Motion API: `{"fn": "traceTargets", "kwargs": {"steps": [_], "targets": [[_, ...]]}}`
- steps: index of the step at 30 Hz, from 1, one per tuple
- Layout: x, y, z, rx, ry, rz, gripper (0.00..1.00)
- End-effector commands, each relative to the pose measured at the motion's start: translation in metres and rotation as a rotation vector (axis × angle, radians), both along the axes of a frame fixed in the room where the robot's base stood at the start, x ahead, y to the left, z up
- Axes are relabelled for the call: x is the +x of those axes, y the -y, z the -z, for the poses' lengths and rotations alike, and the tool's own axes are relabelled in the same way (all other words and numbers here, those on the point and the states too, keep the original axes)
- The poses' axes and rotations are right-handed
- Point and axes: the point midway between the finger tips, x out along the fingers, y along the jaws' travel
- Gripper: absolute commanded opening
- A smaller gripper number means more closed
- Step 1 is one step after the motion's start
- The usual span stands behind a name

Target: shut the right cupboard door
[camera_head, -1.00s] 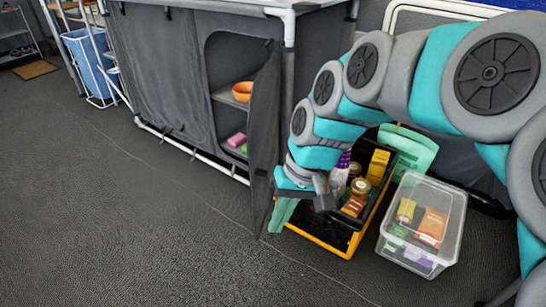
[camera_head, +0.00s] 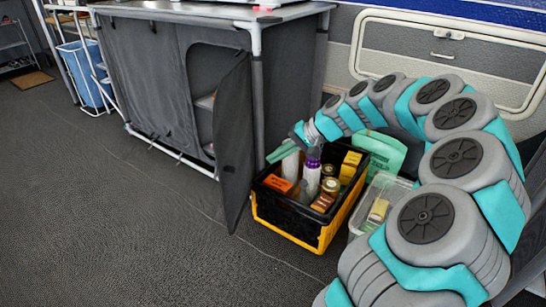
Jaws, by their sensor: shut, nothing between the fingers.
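The right cupboard door (camera_head: 233,145) is a dark grey fabric panel on the grey cupboard. It stands open, swung outward, with its free edge towards me, and the opening shows to its left. My gripper (camera_head: 276,154) is at the right of the door, on its outer side, above the black and yellow crate. It is shut and empty. A small gap shows between its teal fingertips and the door in the picture; whether they touch cannot be told for sure.
The black and yellow crate (camera_head: 262,208) with bottles and boxes stands just right of the door. A clear plastic box (camera_head: 362,218) stands beside it, partly behind my arm. The floor (camera_head: 120,220) in front and to the left is free.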

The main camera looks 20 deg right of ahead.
Motion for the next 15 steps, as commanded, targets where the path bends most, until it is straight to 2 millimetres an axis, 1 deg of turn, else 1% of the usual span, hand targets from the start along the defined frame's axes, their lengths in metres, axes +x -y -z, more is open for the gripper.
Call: {"fn": "traceTargets", "kwargs": {"steps": [1, 3, 11, 15], "targets": [[0.003, -0.008, 0.009, 0.002, -0.005, -0.005, 0.00], [0.008, -0.017, 0.019, 0.001, -0.004, -0.006, 0.00], [0.028, -0.047, 0.053, 0.000, -0.003, -0.003, 0.00], [0.039, -0.065, 0.051, -0.001, -0.001, -0.005, 0.00]]}}
